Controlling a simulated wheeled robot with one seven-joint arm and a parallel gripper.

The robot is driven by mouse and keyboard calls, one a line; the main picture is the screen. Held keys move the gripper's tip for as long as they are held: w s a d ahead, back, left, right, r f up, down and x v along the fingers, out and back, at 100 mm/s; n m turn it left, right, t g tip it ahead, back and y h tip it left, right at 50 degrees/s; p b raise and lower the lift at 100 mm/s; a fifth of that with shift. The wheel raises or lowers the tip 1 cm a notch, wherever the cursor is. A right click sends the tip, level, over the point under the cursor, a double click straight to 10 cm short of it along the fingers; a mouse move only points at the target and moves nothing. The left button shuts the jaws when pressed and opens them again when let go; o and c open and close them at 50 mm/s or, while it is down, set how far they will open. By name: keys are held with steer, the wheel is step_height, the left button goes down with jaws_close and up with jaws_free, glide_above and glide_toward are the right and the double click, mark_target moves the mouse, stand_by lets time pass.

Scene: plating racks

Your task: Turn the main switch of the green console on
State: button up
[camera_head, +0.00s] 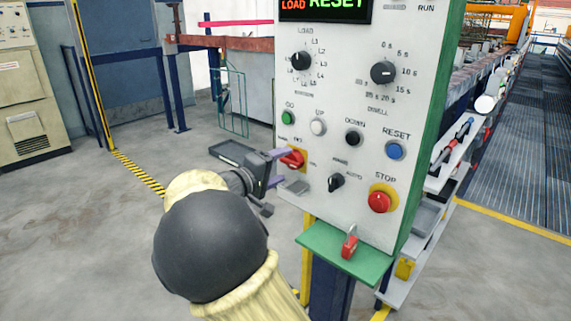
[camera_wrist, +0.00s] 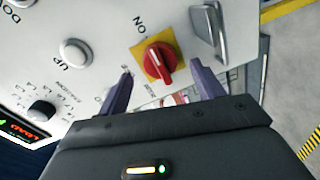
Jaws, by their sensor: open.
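The green console (camera_head: 420,210) has a pale front panel with green sides and a green shelf. Its main switch (camera_head: 293,159) is a red rotary handle on a yellow plate at the panel's lower left. In the wrist view the main switch (camera_wrist: 160,62) lies just beyond my fingertips, with "ON" printed beside its plate. My gripper (camera_head: 283,168) is at the panel in front of the switch and partly covers it. In the wrist view my gripper (camera_wrist: 160,80) has its two purple fingers apart, on either side of the switch's lower part. I cannot tell whether they touch it.
A metal hasp or handle (camera_wrist: 209,30) sticks out of the panel close to the right finger. The green button (camera_head: 288,118), white UP button (camera_head: 318,127) and AUTO selector (camera_head: 336,182) are nearby. Open floor lies left.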

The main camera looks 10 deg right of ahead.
steer(key=p+v, duration=0.1)
steer(key=v, duration=1.3)
steer(key=shift+p, duration=0.4)
steer(key=shift+s+d+f, duration=0.1)
steer(key=shift+s, duration=0.05)
steer(key=s+d+f+g+y, duration=0.2)
steer(key=s+d+f+g, duration=0.15)
steer(key=d+f, duration=0.45)
steer(key=s+d+f+m+g+y, duration=0.45)
steer(key=s+f+y, duration=0.75)
steer(key=s, duration=0.4)
step_height(320, 180, up, 30)
steer(key=p, duration=3)
steer(key=shift+w+d+t, duration=0.25)
steer(key=shift+d+t, duration=0.05)
steer(key=shift+d, duration=0.2)
steer(key=shift+f, duration=0.2)
